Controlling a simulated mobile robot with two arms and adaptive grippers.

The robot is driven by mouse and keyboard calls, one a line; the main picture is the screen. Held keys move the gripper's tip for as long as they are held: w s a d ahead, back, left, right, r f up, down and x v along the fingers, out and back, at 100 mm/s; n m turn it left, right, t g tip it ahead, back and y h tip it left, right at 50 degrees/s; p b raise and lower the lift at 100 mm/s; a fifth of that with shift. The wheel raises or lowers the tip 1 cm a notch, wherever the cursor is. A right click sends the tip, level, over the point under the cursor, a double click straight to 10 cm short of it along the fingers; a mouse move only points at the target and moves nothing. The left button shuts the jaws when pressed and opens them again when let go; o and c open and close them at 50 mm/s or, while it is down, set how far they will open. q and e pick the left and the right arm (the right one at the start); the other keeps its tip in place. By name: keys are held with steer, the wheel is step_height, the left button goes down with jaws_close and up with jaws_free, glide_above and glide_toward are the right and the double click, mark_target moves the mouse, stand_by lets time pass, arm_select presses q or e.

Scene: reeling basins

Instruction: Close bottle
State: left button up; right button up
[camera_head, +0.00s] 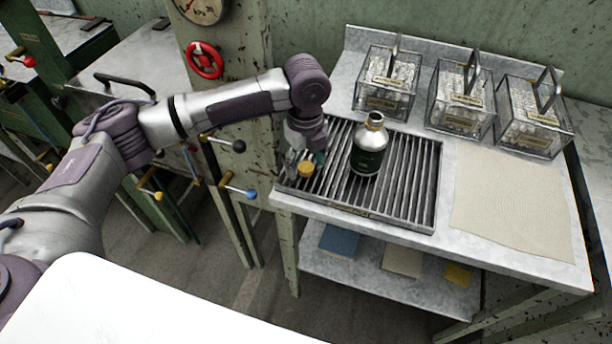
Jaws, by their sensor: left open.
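A dark green bottle (368,158) with a silver shoulder stands upright on the slatted metal grate of the bench. Its copper-coloured neck points up, and no cap shows on it. A small yellow cap (305,169) is at the left end of the grate, left of the bottle. My left gripper (304,162) points down at the cap, its fingers open and close around or beside it. The fingers are small and partly hidden, so I cannot tell whether they touch the cap. My right gripper is not in view.
The slatted grate (410,190) lies on a grey bench. Wire-handled glass boxes (388,84) stand along the back. A beige cloth (510,205) covers the right side. A lower shelf holds flat coloured pieces. Levers with coloured knobs (238,146) stick out left of the bench.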

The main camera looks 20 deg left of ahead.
mark_target(306, 166)
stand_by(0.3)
arm_select(q)
steer(key=c, duration=0.8)
steer(key=shift+r, duration=0.1)
steer(key=shift+r+p, duration=0.4)
steer(key=shift+p, duration=0.35)
step_height(306, 166, up, 4)
steer(key=p, duration=0.5)
steer(key=s+r+p, duration=0.2)
steer(key=s+p, duration=0.2)
steer(key=s+r+p, duration=0.2)
steer(key=s+p, duration=0.1)
steer(key=p, duration=0.2)
steer(key=s+r+p, duration=0.2)
steer(key=s+p, duration=0.2)
steer(key=shift+s, duration=0.35)
